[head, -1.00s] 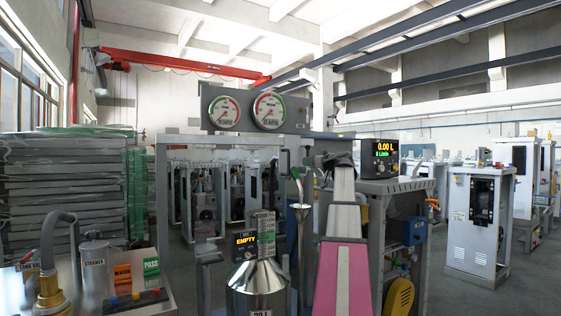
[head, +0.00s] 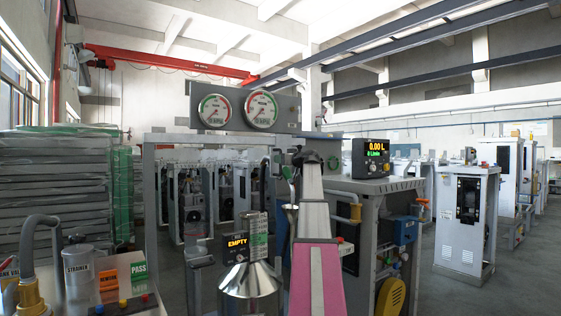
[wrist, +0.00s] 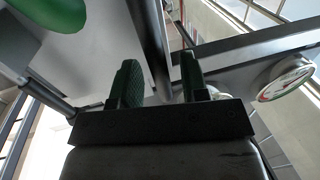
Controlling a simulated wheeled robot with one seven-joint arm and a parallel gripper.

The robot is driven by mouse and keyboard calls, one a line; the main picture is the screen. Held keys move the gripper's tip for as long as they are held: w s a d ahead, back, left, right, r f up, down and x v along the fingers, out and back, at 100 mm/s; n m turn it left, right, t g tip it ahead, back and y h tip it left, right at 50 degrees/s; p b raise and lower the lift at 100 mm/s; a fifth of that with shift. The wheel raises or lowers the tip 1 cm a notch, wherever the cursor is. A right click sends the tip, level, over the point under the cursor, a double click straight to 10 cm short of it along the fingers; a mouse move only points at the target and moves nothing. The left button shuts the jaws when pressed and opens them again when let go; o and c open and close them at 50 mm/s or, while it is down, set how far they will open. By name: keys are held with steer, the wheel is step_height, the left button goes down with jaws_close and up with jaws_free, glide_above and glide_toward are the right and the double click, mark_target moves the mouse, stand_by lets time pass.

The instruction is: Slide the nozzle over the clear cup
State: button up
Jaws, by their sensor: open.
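My gripper (wrist: 157,82) is open in the wrist view, with two green fingers apart and nothing held between them. A grey pipe (wrist: 150,40) runs just beyond the fingers. In the head view my gripper (head: 308,158) is a small dark shape at the top of my pink and white arm, in front of the metal frame. I cannot tell whether this is the nozzle.
A steel can (head: 250,285) stands below a display reading EMPTY (head: 238,243). Two gauges (head: 238,109) sit on top of the frame, behind my gripper. A cabinet with a 0.00 L display (head: 371,157) stands to the right.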

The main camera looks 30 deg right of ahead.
steer(key=shift+w+a, duration=0.15)
steer(key=shift+w, duration=0.2)
jaws_close()
steer(key=s+a, duration=0.3)
steer(key=a, duration=2.1)
steer(key=s+a, duration=0.3)
steer(key=a, duration=2.1)
steer(key=shift+s, duration=0.4)
steer(key=shift+c, duration=0.5)
jaws_free()
steer(key=shift+a, duration=0.1)
steer(key=shift+o, duration=0.5)
